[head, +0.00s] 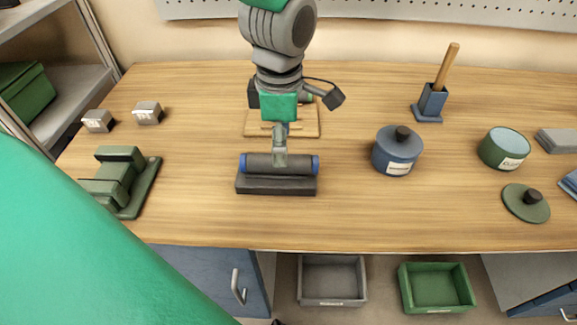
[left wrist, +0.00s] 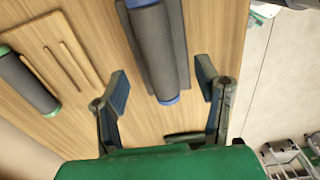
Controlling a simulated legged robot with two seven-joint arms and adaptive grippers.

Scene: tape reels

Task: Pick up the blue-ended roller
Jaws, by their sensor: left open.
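The blue-ended roller (head: 265,163), dark grey with a blue cap at each end, lies on a dark cradle (head: 276,186) near the middle of the bench. It also shows in the left wrist view (left wrist: 155,50). My left gripper (head: 280,160) points down over the roller and hides part of its middle. In the left wrist view my left gripper (left wrist: 163,85) is open, with one finger on each side of the roller in the picture. I cannot tell whether a finger touches it. My right gripper is in neither view.
A wooden board (head: 311,125) with a green-ended roller (left wrist: 27,80) is behind, partly hidden by my arm. A blue lidded pot (head: 397,155) stands to the right, and a green stand (head: 140,190) to the left. Bench between cradle and pot is clear.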

